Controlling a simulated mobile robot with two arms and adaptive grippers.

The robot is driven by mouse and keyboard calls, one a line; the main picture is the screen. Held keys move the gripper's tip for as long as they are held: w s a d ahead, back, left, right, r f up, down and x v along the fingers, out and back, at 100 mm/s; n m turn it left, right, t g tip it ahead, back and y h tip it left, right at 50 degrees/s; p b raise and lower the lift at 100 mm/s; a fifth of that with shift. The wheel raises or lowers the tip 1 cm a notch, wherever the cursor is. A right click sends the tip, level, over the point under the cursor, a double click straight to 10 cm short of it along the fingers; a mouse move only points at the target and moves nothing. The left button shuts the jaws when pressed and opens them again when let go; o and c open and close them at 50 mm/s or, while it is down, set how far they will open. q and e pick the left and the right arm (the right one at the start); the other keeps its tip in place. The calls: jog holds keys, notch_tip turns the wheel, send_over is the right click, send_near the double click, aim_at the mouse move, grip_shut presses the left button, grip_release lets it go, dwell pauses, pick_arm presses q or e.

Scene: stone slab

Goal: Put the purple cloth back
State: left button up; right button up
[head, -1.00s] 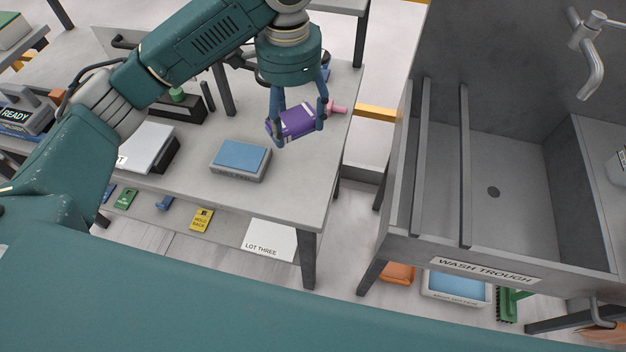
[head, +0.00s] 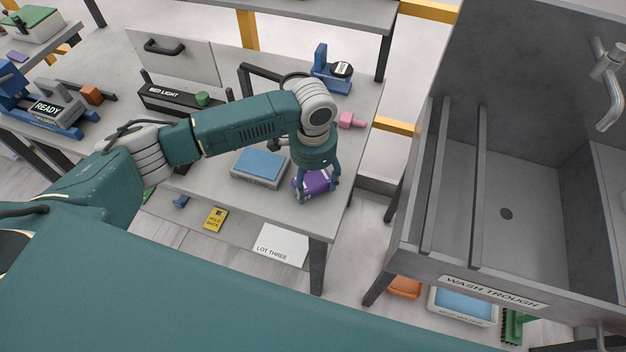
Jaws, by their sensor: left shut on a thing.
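The purple cloth (head: 316,183) is a small folded block. It is held between the fingers of my left gripper (head: 316,190), low at the right front part of the grey bench (head: 349,165). The gripper points down and is shut on the cloth, and its fingers hide part of it. I cannot tell whether the cloth touches the bench top. A grey block with a blue top (head: 261,165) lies just left of the gripper. My right gripper is not in view.
The wash trough (head: 532,190) stands to the right, across a gap. A pink item (head: 351,120) and a blue device (head: 331,72) are behind the gripper. A BED LIGHT bar (head: 180,97) and a READY unit (head: 48,108) are left. A LOT THREE card (head: 280,245) lies below.

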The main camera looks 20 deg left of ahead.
aim_at(313, 185)
pick_arm(q)
jog(key=shift+f, duration=0.15)
jog(key=shift+f, duration=0.2)
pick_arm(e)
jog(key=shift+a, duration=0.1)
pick_arm(q)
jog(key=o, duration=1)
jog(key=shift+o, duration=0.2)
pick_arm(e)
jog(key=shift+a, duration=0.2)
pick_arm(q)
jog(key=shift+r, duration=0.15)
notch_tip(313, 185, up, 12)
jog(key=b, duration=0.2)
jog(key=shift+b, duration=0.35)
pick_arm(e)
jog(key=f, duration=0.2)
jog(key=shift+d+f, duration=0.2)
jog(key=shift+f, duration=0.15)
